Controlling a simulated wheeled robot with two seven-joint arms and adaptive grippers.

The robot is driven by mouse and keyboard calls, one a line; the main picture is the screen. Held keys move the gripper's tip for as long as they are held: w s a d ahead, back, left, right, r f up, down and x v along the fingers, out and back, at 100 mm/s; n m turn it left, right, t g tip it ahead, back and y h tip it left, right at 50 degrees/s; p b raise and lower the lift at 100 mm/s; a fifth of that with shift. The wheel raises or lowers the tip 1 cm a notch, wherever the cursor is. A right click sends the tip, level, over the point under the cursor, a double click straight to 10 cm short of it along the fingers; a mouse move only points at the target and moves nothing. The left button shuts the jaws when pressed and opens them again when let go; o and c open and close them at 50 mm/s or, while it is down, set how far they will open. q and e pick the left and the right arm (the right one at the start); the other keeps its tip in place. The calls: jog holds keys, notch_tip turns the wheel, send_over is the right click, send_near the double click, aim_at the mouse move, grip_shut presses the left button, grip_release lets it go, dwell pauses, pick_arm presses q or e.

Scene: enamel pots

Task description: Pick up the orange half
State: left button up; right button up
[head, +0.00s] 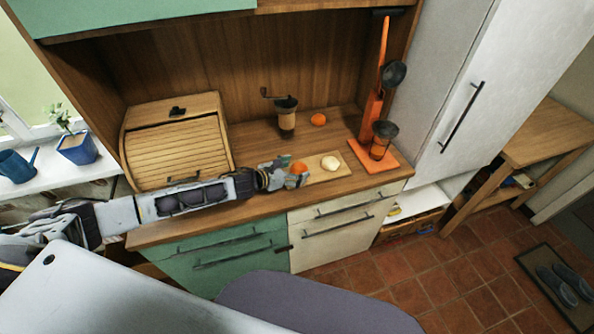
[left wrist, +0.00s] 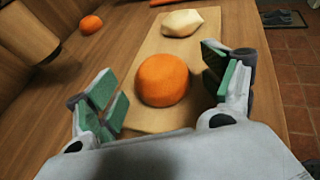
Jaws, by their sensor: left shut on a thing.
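The orange half (head: 299,167) is on the wooden cutting board (head: 316,178), rounded side up; its cut face is hidden. In the left wrist view the orange half (left wrist: 163,80) sits between the two green-padded fingers of my left gripper (left wrist: 166,88). My left gripper (head: 290,173) reaches in over the board from the left and is shut on the orange half. Some gap seems to show beside the fruit from this angle. I cannot tell whether the fruit is clear of the board. My right gripper is not in view.
A pale lump (head: 330,163) is on the board beside the orange half. An orange stand with dark cups (head: 378,145) is to the right. A roll-top bread box (head: 177,142) is at the left.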

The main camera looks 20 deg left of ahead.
aim_at(295, 169)
pick_arm(q)
jog(key=shift+s+a+f, duration=0.1)
jog(key=shift+s+f, duration=0.25)
jog(key=shift+f, duration=0.35)
jog(key=c, duration=0.4)
jog(key=shift+c, duration=0.7)
jog(key=shift+r, duration=0.1)
jog(key=shift+w+r, duration=0.3)
jog(key=shift+r, duration=0.3)
jog(key=shift+w+r+p, duration=0.15)
jog(key=shift+r+p, duration=0.55)
jog(key=shift+r, duration=3.95)
